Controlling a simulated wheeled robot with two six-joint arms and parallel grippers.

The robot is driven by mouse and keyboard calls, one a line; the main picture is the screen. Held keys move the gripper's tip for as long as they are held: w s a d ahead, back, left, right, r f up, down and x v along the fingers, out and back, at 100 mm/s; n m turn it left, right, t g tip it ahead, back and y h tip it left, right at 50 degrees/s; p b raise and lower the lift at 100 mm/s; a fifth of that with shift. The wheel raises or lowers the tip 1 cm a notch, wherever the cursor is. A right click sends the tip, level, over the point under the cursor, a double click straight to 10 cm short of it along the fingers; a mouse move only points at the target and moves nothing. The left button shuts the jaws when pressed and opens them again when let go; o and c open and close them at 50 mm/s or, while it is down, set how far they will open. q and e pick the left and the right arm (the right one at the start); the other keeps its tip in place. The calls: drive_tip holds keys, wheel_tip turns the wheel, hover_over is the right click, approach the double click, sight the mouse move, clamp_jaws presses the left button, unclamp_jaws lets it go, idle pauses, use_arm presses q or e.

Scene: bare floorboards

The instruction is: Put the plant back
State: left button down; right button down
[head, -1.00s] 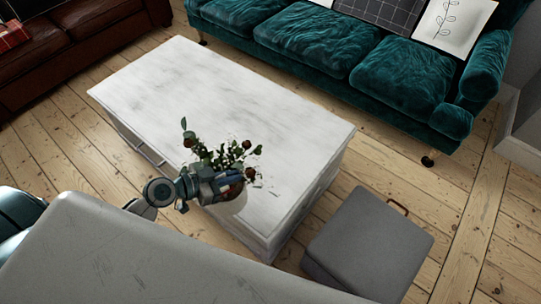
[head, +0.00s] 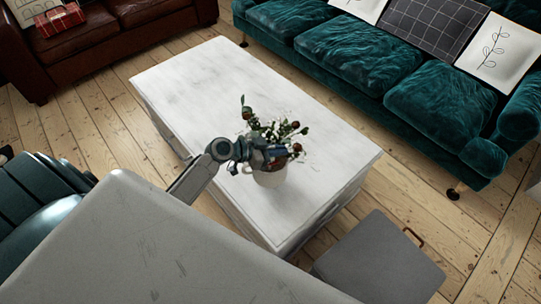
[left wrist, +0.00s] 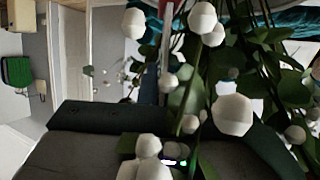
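The plant (head: 269,178) is a pale round pot with green leaves and dark red blooms. In the head view it appears over the near right part of the white coffee table (head: 215,95); I cannot tell whether the pot touches the top. My left gripper (head: 272,155) is at the pot's upper left side and moves together with it, so it appears shut on the plant; its fingertips are partly hidden. In the left wrist view, leaves and white berries of the plant (left wrist: 232,115) fill much of the picture close to the lens. My right gripper is not in view.
A teal sofa (head: 360,55) stands behind the table and a brown leather sofa (head: 110,40) at the back left. A grey box-like stool (head: 380,262) with a brown handle stands at the lower right. Most of the tabletop is clear.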

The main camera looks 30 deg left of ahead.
sight(281, 162)
use_arm(q)
drive_tip(key=shift+w+f+p, duration=0.55)
drive_tip(key=shift+w+f, duration=1.1)
drive_tip(key=shift+f, duration=0.1)
drive_tip(key=c, duration=2)
unclamp_jaws()
drive_tip(key=shift+s+a+f, duration=0.1)
drive_tip(key=shift+f, duration=0.05)
drive_tip(key=o, duration=0.4)
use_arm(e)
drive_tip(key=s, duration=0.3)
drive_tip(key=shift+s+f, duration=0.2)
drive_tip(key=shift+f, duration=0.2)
